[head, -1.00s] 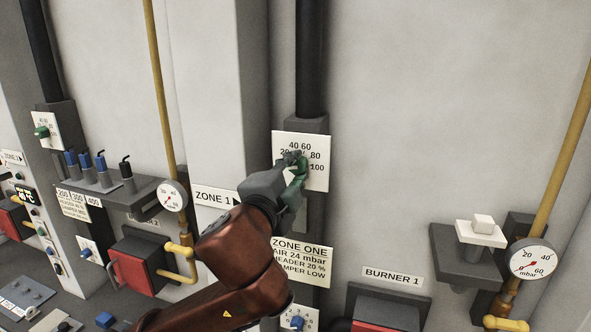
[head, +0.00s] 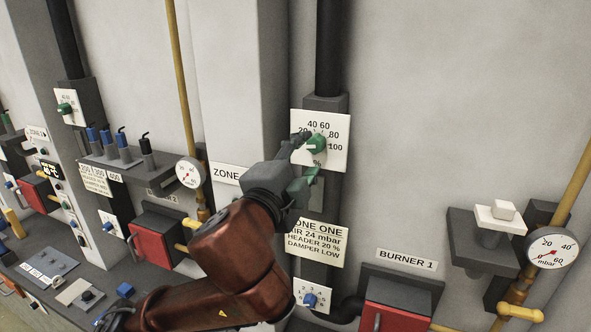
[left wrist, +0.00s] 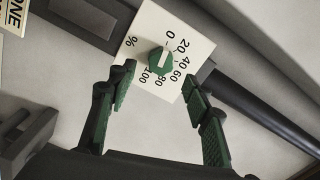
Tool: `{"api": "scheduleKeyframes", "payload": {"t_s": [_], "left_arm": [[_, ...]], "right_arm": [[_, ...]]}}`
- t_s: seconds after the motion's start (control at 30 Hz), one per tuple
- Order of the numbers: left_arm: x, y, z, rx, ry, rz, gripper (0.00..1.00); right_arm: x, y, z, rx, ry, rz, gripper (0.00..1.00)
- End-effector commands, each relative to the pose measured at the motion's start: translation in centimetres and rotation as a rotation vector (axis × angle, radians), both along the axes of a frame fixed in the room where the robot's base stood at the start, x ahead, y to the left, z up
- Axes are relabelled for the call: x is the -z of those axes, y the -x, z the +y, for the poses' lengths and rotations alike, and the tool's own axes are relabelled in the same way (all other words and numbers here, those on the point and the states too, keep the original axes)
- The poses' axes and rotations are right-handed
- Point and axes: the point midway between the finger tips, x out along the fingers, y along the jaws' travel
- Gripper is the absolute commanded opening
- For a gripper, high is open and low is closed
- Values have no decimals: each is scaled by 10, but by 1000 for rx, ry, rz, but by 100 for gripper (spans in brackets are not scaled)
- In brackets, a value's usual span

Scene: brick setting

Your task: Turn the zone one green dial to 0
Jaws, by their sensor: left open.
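The green zone one dial (head: 316,146) is on a white plate (head: 339,119) marked from 20 to 100 in the head view. My left gripper (head: 304,160) covers the plate's lower left there. In the left wrist view the dial (left wrist: 161,61) is in full sight, and its white line points at or close to the 0 mark. In that view the open fingers of my left gripper (left wrist: 160,78) stand on either side, apart from the dial, with nothing between them. My right gripper is not in view.
A ZONE ONE sign (head: 318,242) and a small blue knob (head: 310,299) are below the dial. A concrete pillar (head: 225,90) stands left. A red burner box (head: 395,318), a gauge (head: 552,248) and a yellow pipe (head: 578,175) are at right. The wall right of the dial is bare.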

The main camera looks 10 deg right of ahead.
Motion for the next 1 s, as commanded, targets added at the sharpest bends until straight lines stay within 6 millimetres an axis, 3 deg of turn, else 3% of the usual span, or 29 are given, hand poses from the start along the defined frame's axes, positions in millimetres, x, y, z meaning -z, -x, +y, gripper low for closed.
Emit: {"api": "scheduleKeyframes", "payload": {"t_s": [0.2,0.43,0.83,0.93,1.0], "left_arm": [[0,37,25,1,1,-3,45],[0,56,38,1,0,1,45],[3,56,40,-2,2,8,45],[19,43,48,-10,21,48,45],[42,27,58,-23,46,101,45]], "right_arm": [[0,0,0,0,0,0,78],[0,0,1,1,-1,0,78],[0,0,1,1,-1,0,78],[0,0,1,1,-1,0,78],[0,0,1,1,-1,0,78]]}}
